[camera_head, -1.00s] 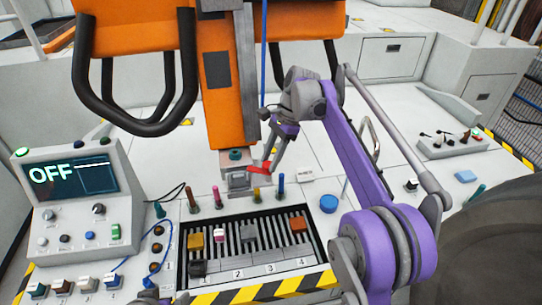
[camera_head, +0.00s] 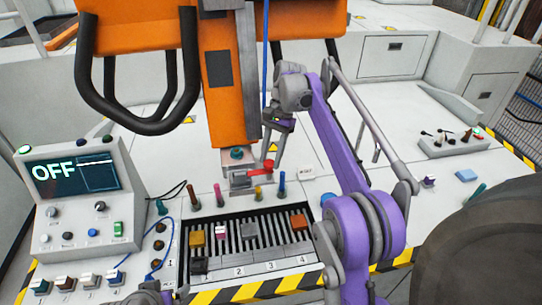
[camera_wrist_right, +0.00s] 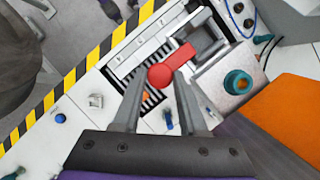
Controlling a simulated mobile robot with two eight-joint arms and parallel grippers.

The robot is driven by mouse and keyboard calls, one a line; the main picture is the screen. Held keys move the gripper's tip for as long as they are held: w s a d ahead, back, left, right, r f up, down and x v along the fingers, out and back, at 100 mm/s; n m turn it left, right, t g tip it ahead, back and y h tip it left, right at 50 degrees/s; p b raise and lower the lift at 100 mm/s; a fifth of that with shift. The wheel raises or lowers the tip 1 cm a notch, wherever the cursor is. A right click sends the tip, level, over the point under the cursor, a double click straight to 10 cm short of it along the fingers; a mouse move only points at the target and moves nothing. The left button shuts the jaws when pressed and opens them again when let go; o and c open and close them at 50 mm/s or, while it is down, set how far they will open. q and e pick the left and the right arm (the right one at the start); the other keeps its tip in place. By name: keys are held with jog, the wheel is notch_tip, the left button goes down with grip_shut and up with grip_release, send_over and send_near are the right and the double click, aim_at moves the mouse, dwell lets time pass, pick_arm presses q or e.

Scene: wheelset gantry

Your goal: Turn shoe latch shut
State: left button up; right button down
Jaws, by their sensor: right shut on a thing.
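The shoe latch is a red lever (camera_head: 262,168) on top of a grey metal shoe block (camera_head: 240,181) at the foot of the orange column. In the right wrist view the latch (camera_wrist_right: 160,75) has a round red end, with its arm pointing up and right over the block (camera_wrist_right: 222,76). My right gripper (camera_head: 272,155) reaches down to the latch from above and is shut on it. In the wrist view its two fingers (camera_wrist_right: 157,82) stand either side of the round end. My left gripper does not show clearly; only a small grey part appears at the bottom edge.
The orange column (camera_head: 228,95) with black handles rises behind the shoe. Coloured pegs stand in front of it, before a slotted tray (camera_head: 212,236) with several blocks. A control panel (camera_head: 80,195) reading OFF is at left. A blue cable hangs close to my right gripper.

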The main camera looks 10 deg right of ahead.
jog(key=shift+c, duration=2.2)
grip_release()
